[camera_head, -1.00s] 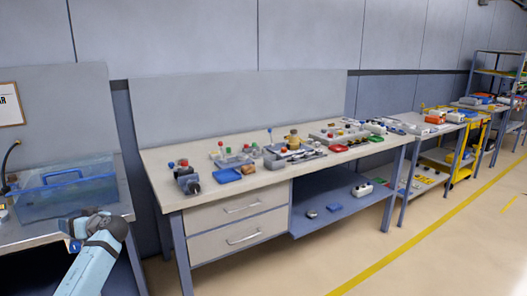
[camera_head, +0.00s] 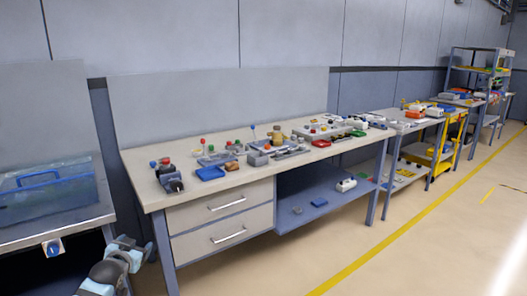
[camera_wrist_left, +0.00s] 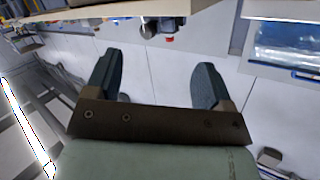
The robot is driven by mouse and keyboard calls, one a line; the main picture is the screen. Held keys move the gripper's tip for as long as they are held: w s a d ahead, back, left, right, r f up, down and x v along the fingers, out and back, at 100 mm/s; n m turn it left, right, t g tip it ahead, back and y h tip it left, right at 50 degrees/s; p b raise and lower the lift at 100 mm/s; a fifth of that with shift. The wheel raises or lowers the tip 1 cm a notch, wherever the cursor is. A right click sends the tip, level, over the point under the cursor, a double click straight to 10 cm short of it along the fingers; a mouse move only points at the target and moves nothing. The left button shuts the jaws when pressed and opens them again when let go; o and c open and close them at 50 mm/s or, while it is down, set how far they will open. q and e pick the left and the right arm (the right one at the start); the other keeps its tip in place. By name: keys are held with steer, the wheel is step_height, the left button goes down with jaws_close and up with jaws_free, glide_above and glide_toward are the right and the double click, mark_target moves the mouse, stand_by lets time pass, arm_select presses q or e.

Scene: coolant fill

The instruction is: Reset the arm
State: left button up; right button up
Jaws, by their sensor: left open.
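My left arm (camera_head: 118,262) shows at the bottom left of the head view, low in front of the gap between two benches. The wrist view is over the floor and bench fronts. My right gripper is in neither view.
The middle workbench (camera_head: 240,187) carries small parts and a blue tray (camera_head: 210,172). Open floor (camera_head: 290,262) lies to the right.

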arm_select(q)
steer(key=s+d+f+g+h+b, duration=0.1)
steer(key=s+d+f+b, duration=0.1)
steer(key=s+d+f, duration=0.55)
steer(key=s+d+f+g+h+b, duration=0.1)
steer(key=s+d+f+h+b, duration=0.2)
steer(key=s, duration=0.7)
steer(key=s+d+f, duration=0.6)
steer(key=s+f, duration=0.1)
steer(key=s, duration=0.2)
steer(key=s+d+g+h+b, duration=0.1)
steer(key=s+d+b, duration=0.3)
steer(key=s, duration=1)
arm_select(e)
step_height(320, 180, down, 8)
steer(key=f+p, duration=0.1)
arm_select(q)
step_height(320, 180, up, 17)
steer(key=s+a+g+y+p, duration=0.1)
steer(key=s+p, duration=0.1)
steer(key=p, duration=2.7)
steer(key=shift+a+r+p, duration=0.15)
steer(key=shift+a+p, duration=0.15)
steer(key=shift+a, duration=0.05)
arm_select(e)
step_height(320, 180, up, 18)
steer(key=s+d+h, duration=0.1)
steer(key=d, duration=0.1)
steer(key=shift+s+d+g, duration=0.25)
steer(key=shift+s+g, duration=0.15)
